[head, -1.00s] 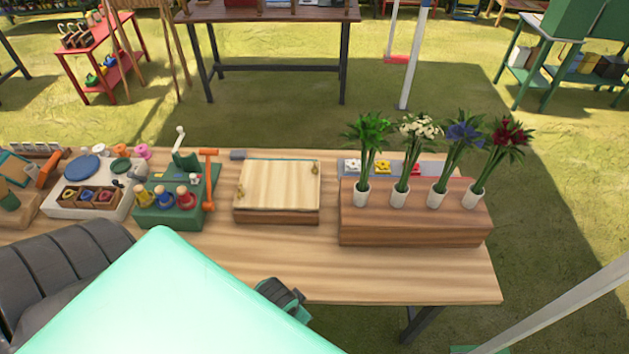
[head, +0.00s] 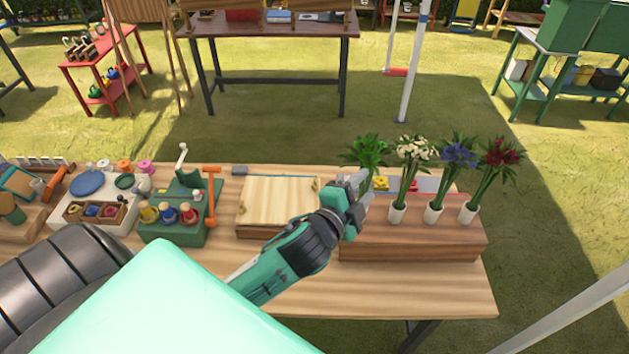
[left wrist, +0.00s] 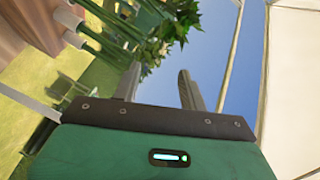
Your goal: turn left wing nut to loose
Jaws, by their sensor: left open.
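The flower press, a square pale wooden board on a base (head: 277,200), lies flat at the middle of the table. A small brass wing nut (head: 241,210) shows at its left edge and another, the right wing nut (head: 316,184), at its right back corner. My left gripper (head: 362,186) is raised to the right of the press, open and empty, pointing up and to the right. It overlaps the leftmost vase in the picture. In the left wrist view its two fingers (left wrist: 158,85) stand apart with nothing between them. My forearm hides the press's right front corner. My right gripper is out of view.
A wooden block (head: 420,238) at right holds several white vases of flowers. The table front (head: 400,290) is clear.

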